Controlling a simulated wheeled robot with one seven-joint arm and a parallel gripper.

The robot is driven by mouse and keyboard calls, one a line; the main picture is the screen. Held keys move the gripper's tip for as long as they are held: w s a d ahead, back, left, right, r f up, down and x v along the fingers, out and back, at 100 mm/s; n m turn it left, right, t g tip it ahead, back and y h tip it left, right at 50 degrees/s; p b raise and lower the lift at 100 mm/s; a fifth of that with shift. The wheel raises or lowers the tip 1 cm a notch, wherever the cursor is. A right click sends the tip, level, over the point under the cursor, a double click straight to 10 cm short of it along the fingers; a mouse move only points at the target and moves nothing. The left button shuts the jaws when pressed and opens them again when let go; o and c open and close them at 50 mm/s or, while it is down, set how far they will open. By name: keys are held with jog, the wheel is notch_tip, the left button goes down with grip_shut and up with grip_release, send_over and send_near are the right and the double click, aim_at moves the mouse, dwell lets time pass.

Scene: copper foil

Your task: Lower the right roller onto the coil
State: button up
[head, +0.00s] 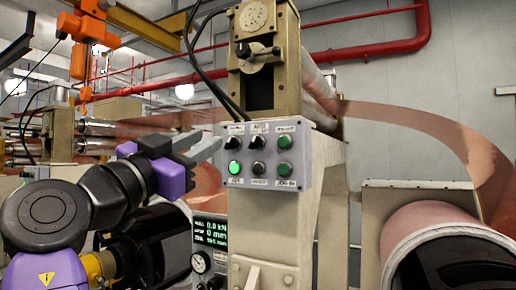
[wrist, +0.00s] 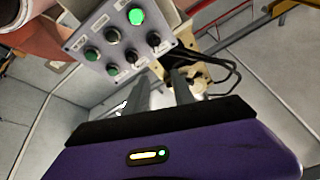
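The control panel (head: 270,185) is a pale grey box on the front of a cream machine post. It has two rows of black knobs and green buttons; the lower-left green button (head: 234,169) is lit. The panel also shows in the wrist view (wrist: 75,45). My gripper (head: 208,145) is just left of the panel, its fingers pointing toward it. In the wrist view its two fingers (wrist: 160,92) stand apart with nothing between them. A coil of copper foil (head: 425,217) with a dark core is at the right. I cannot tell which roller is the right roller.
A small display (head: 210,230) below the panel reads 0.0 kN and 0 mm, with a round gauge (head: 200,262) under it. The cream post (head: 275,235) stands close right of my gripper. An orange hoist (head: 88,30) hangs upper left. A copper web (head: 420,120) runs toward the coil.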

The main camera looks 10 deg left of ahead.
aim_at(251, 144)
jog(key=shift+w+d+f+m+g+h+p, duration=0.1)
jog(key=shift+w+d+m+g+h+p, duration=0.5)
jog(key=shift+w+d, duration=0.6)
jog(key=shift+w+d+m+g+h+p, duration=0.25)
jog(key=shift+w+d+m+h, duration=0.2)
jog(key=shift+w+d+m, duration=0.5)
jog(key=shift+w+d+f+m+g+h+p, duration=0.1)
jog(key=shift+w+d+m+g+h+p, duration=0.4)
jog(key=shift+w+d, duration=0.85)
jog(key=shift+s, duration=0.1)
jog(key=shift+c, duration=0.2)
grip_shut()
